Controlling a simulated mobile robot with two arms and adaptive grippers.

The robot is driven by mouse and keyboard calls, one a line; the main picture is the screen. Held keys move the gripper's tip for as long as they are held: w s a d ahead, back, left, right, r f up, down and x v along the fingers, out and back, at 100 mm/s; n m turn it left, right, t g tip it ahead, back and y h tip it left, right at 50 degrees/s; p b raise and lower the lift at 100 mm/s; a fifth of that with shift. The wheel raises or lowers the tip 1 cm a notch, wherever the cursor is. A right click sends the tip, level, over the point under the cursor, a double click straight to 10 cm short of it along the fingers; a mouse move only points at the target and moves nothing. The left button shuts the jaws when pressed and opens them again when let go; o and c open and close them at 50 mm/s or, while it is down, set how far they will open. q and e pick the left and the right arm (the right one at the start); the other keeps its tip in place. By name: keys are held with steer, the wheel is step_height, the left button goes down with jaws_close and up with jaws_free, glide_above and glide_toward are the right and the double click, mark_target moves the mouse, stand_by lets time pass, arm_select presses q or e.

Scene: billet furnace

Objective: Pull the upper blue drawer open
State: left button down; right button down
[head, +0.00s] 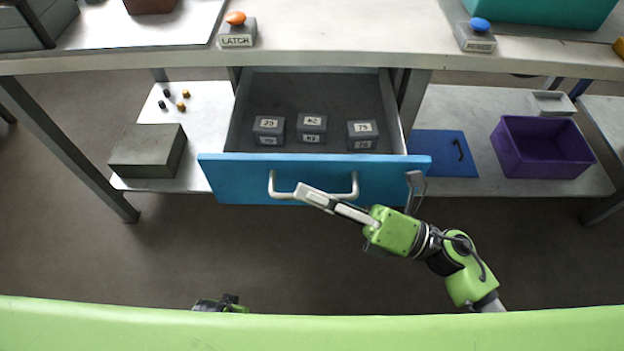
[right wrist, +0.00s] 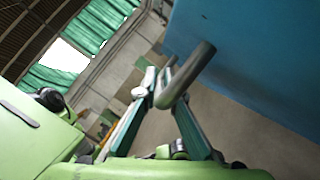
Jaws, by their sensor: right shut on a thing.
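The blue drawer (head: 235,178) is pulled well out from under the worktop, and its grey inside shows. Its pale bar handle (head: 271,183) is on the front face. My right gripper (head: 314,196) reaches in from the lower right and is shut on the handle bar. In the right wrist view the dark handle (right wrist: 195,65) passes between the fingers (right wrist: 160,95), beside the blue front (right wrist: 260,60). Three grey numbered blocks, the left (head: 269,131), middle (head: 312,128) and right (head: 362,135), sit in the drawer. My left gripper's fingers are not seen.
A metal bracket (head: 414,186) stands at the drawer front's right end. The worktop (head: 330,45) holds a LATCH box with an orange button (head: 236,18) and a blue-button box (head: 479,25). Below are a grey-green box (head: 148,151), a blue panel (head: 440,155) and a purple bin (head: 542,150).

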steer(key=shift+s, duration=0.5)
steer(key=shift+f, duration=0.1)
steer(key=c, duration=2.2)
jaws_free()
steer(key=shift+o, duration=0.2)
steer(key=v, duration=1.2)
